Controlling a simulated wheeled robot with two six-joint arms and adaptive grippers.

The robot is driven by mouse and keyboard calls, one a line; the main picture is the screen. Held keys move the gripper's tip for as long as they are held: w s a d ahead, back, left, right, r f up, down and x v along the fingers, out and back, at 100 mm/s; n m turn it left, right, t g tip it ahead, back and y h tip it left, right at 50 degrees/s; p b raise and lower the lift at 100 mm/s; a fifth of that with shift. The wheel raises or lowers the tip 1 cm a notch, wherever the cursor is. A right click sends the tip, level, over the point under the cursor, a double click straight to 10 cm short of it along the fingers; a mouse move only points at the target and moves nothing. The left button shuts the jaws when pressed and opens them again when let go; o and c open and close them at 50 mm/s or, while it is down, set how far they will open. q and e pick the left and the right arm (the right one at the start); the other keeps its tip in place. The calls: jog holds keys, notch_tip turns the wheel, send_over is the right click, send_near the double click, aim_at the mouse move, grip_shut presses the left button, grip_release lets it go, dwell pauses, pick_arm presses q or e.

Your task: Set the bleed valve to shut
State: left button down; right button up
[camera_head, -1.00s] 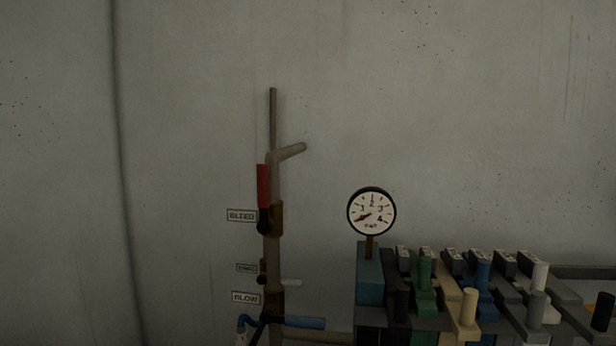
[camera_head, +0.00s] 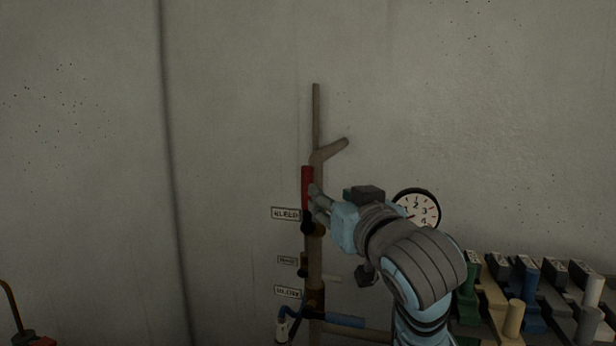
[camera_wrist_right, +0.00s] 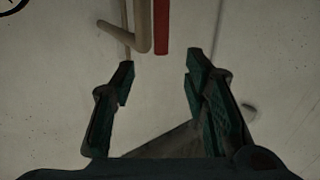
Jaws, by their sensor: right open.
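The bleed valve's red handle (camera_head: 307,188) stands upright along the vertical pipe, above its dark pivot (camera_head: 308,227) and beside the BLEED label (camera_head: 286,214). My right gripper (camera_head: 314,194) reaches in from the right at the handle's height, its fingertips close to the handle. In the right wrist view the gripper (camera_wrist_right: 158,78) is open, and the red handle (camera_wrist_right: 161,28) lies ahead, roughly between the fingertips in the picture. I cannot tell whether a finger touches it. My left gripper is not in view.
The tan pipe (camera_head: 317,115) has a side branch (camera_head: 332,149) above the handle. A blue BLOW-line handle (camera_head: 344,321) sits low on the pipe. A gauge (camera_head: 418,208) is partly hidden behind my right arm. A row of coloured valve blocks (camera_head: 527,285) stands at the lower right.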

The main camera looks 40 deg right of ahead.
jog(key=p, duration=1.2)
send_near(309, 181)
jog(key=x, duration=1)
jog(key=shift+w+d, duration=0.1)
jog(key=shift+w, duration=0.2)
jog(key=shift+w+d+f, duration=0.15)
jog(key=shift+w+f, duration=0.05)
jog(key=shift+w, duration=0.25)
jog(key=shift+s, duration=0.15)
jog(key=shift+s+r, duration=0.1)
jog(key=shift+c, duration=1.3)
grip_shut()
